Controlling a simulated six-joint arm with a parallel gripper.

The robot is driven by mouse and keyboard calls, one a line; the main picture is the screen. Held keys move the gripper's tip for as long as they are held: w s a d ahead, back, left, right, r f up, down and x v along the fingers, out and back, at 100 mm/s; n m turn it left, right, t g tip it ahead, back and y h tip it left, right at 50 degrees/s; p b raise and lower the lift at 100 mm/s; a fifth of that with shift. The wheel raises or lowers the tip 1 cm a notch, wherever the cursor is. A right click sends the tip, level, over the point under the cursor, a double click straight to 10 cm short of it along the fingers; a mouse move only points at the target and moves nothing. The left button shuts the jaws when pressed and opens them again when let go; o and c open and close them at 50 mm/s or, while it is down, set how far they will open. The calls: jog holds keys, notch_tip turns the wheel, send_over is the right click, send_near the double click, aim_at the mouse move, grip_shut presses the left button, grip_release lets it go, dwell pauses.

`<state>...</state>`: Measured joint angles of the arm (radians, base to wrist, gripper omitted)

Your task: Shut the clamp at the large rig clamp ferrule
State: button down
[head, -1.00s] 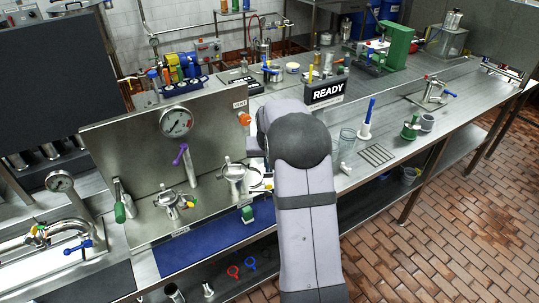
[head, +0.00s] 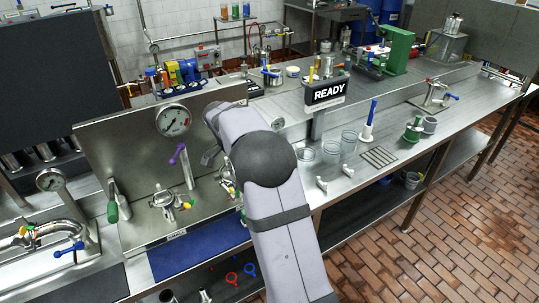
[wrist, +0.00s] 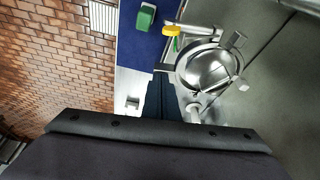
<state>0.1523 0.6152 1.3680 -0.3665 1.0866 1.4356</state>
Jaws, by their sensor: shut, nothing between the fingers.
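A round steel clamp ferrule (wrist: 205,72) fills the upper right of the wrist view, with a bright metal ring and a steel arm carrying a yellow knob (wrist: 171,30). A steel lug stands out at its upper right; I cannot tell whether the clamp is open. My gripper (wrist: 163,80) is shut and empty, its dark fingers just left of the ring; contact is unclear. In the head view my arm covers the gripper and most of this clamp, leaving a small part (head: 228,182) visible. A second clamp fitting (head: 166,203) with yellow and green parts is further left.
The upright steel panel (head: 130,150) carries a gauge (head: 173,120), a purple-handled lever (head: 180,155) and a green-handled lever (head: 112,210). A blue mat (head: 195,250) lies in front. A green block (wrist: 145,17) sits on the mat. Clear cups (head: 330,151) stand to the right.

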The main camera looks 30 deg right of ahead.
jog(key=shift+w+a, duration=0.2)
jog(key=shift+a, duration=0.45)
dwell(0.3)
notch_tip(320, 180, up, 10)
jog(key=shift+d+f+b, duration=0.25)
jog(key=shift+d+b, duration=0.2)
dwell(0.3)
